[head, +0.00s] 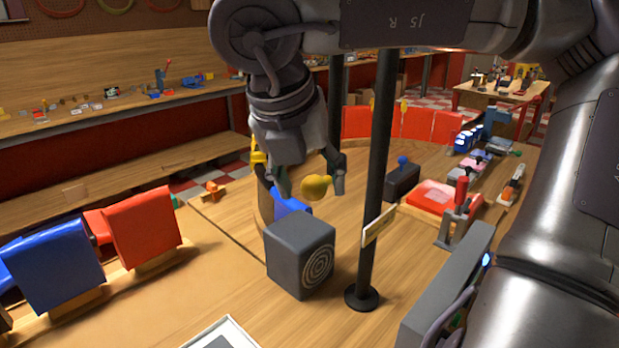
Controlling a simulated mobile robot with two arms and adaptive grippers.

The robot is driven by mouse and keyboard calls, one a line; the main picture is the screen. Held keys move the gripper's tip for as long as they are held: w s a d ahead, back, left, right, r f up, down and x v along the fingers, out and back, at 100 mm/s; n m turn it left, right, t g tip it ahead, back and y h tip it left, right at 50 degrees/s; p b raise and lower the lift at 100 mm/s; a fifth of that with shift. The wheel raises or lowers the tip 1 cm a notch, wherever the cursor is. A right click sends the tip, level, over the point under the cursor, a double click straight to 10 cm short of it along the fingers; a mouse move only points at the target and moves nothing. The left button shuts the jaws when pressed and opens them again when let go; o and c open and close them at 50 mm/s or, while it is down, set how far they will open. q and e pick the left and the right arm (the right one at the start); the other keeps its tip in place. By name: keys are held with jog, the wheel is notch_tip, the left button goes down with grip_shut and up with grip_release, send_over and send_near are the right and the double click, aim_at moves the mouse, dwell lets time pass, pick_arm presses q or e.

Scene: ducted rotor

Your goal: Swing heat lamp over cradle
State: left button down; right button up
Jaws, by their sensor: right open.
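My right gripper (311,184) hangs fingers down near the middle of the head view. Below stands a dark grey box (290,249) with concentric rings on one face, possibly the heat lamp. A blue piece (292,205) shows behind the box, partly hidden by the gripper. A black upright post (375,180) on a round base stands just right of the box. I cannot clearly make out the cradle. My left gripper is not in view.
Red panels (430,125) stand at the back of the table. Blue (52,262) and red (143,228) panels stand at the left. A red-handled clamp (460,210) and a grey block (445,285) are at the right. Bare wood lies left of the box.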

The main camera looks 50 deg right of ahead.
jog(key=w+v, duration=0.1)
jog(key=v, duration=1.1)
jog(key=shift+s, duration=0.45)
